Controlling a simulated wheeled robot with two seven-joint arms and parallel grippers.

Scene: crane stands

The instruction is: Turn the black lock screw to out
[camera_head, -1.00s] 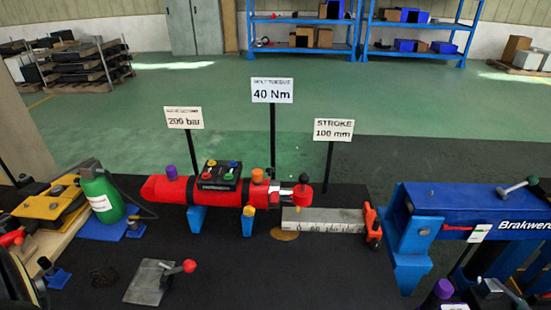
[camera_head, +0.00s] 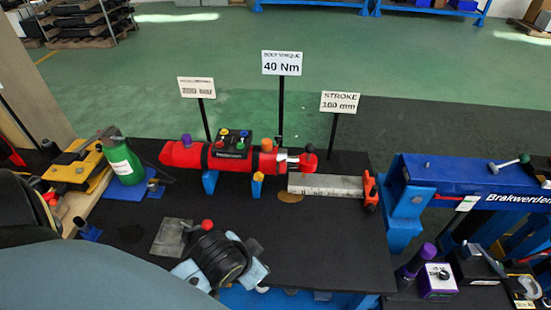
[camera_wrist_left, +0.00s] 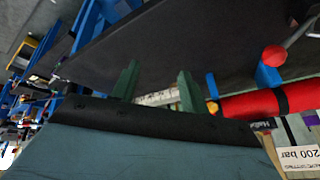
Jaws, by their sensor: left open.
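A red cylinder (camera_head: 190,154) lies on blue supports on the black bench. A small dark knob (camera_head: 309,148) tops the red collar at its right end; it is too small to tell whether this is the black lock screw or how it is turned. My right gripper is not in view.
A steel ruler block (camera_head: 325,184) and an orange stop (camera_head: 370,190) lie right of the cylinder. A red-knobbed lever (camera_head: 207,225) on a metal plate is beside my left wrist. A green bottle (camera_head: 122,160) stands left. Signs on posts stand behind. The bench's right front is clear.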

